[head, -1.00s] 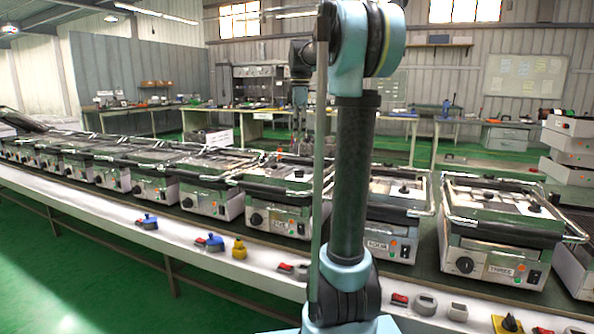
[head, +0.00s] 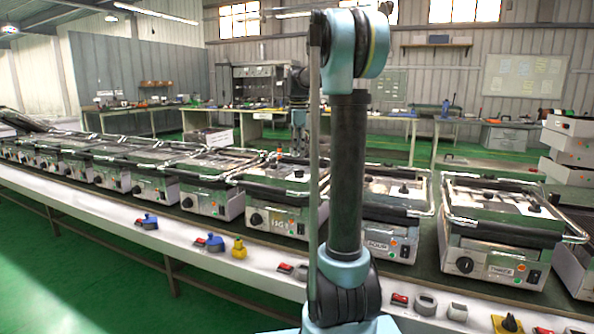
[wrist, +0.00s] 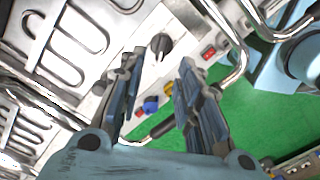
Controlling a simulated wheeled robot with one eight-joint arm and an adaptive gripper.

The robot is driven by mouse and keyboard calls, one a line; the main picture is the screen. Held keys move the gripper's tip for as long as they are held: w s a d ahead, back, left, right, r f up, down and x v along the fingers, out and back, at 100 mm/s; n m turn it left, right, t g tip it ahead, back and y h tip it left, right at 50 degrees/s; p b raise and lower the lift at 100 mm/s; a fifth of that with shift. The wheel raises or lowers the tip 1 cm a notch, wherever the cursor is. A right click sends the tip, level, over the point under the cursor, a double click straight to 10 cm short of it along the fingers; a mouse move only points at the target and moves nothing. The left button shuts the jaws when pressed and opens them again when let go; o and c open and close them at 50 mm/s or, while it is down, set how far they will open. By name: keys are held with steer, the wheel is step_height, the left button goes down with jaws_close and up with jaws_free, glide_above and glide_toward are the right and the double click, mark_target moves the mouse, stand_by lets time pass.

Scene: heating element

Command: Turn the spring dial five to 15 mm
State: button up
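A row of grill-like heating units stands on the long bench in the head view. The unit left of the one marked FOUR (head: 377,245) has a black dial (head: 256,219) on its front; its label (head: 281,225) is too blurred to read surely. In the wrist view, my gripper (wrist: 162,58) is open and empty, its two fingers apart. A dark round knob (wrist: 161,44) shows between and beyond the fingertips, apart from them as far as I can tell. I cannot tell whether it is dial five. No 15 mm mark is readable. My gripper is not clear in the head view.
The unit marked THREE (head: 490,268) stands to the right. Blue (head: 212,242), yellow (head: 239,248) and red-black small parts lie along the white front ledge (head: 180,247). A metal bar handle (wrist: 236,62) arches right of my fingers. Green floor lies in front.

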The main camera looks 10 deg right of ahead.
mark_target(299, 173)
step_height(299, 173, down, 8)
stand_by(0.4)
steer(key=shift+c, duration=0.3)
steer(key=shift+r, duration=0.1)
jaws_close()
